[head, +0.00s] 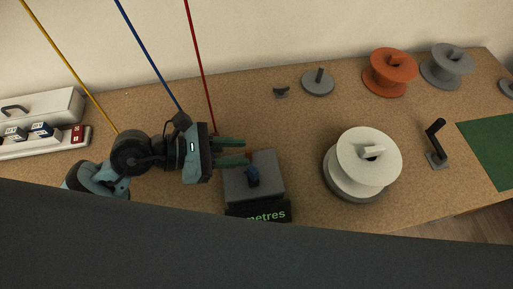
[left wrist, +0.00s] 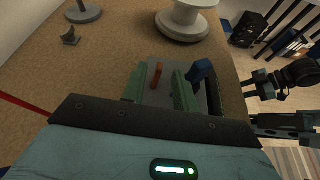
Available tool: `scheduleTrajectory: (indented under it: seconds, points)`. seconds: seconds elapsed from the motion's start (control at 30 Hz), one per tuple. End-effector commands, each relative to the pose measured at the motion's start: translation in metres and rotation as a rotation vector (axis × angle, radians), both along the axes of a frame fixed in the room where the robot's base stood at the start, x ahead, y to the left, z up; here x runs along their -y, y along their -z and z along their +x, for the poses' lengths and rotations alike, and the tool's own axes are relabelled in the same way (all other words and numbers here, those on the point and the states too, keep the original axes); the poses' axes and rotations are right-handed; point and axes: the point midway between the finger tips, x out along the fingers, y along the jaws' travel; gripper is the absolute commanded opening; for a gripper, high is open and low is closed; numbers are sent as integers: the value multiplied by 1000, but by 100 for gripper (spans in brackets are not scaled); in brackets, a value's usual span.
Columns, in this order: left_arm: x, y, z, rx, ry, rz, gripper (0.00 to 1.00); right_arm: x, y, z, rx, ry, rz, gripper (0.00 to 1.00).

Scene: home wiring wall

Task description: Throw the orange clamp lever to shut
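The orange clamp lever (left wrist: 157,75) stands up from the grey metre counter in the left wrist view, between my left gripper's two green fingers (left wrist: 160,90), with a gap on either side. In the head view the lever is hidden by the gripper. My left gripper (head: 232,152) is open over the far left part of the metre counter (head: 268,166). A dark blue part (head: 252,176) stands on the counter, and it also shows right of the fingers in the left wrist view (left wrist: 201,70). My right gripper (left wrist: 262,84) is small at the right of the left wrist view, its fingers apart.
A white spool (head: 368,160) stands right of the counter, with a black crank (head: 435,143) beyond it. Orange (head: 390,74) and grey (head: 447,66) spools stand at the back. Yellow, blue and red wires (head: 200,67) run down at the left. The bench between counter and white spool is clear.

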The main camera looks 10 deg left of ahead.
Motion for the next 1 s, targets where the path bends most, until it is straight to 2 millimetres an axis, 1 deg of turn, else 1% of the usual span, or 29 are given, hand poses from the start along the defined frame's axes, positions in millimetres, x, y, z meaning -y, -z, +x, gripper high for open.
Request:
scheduleTrajectory:
  seconds: [0.03, 0.13, 0.33, 0.5, 0.7, 0.73, 0.93, 1.0]
  points:
    - [8, 1, 3, 1, -1, -3, 29, 0, -2, 1, 3, -1, 0, 36]
    - [21, 7, 8, 2, -1, -4, 29, 1, -2, 1, 2, -1, -2, 36]
    - [40, 16, 15, 0, -1, -2, 29, 1, 0, -2, -3, -2, -3, 36]
    - [45, 19, 17, 1, -1, 0, 29, 1, -1, -1, -3, -2, -4, 36]
    - [45, 20, 17, 0, -1, 0, 29, 1, -1, -1, -2, -2, -4, 36]
    - [45, 20, 17, 1, -1, 0, 28, 1, -1, 0, -1, -1, -4, 36]
    - [45, 20, 17, 0, -1, 0, 2, 1, -2, 0, 0, -1, -3, 36]
    - [45, 20, 17, 0, -1, 0, 0, 1, -2, 0, 0, -1, -3, 36]
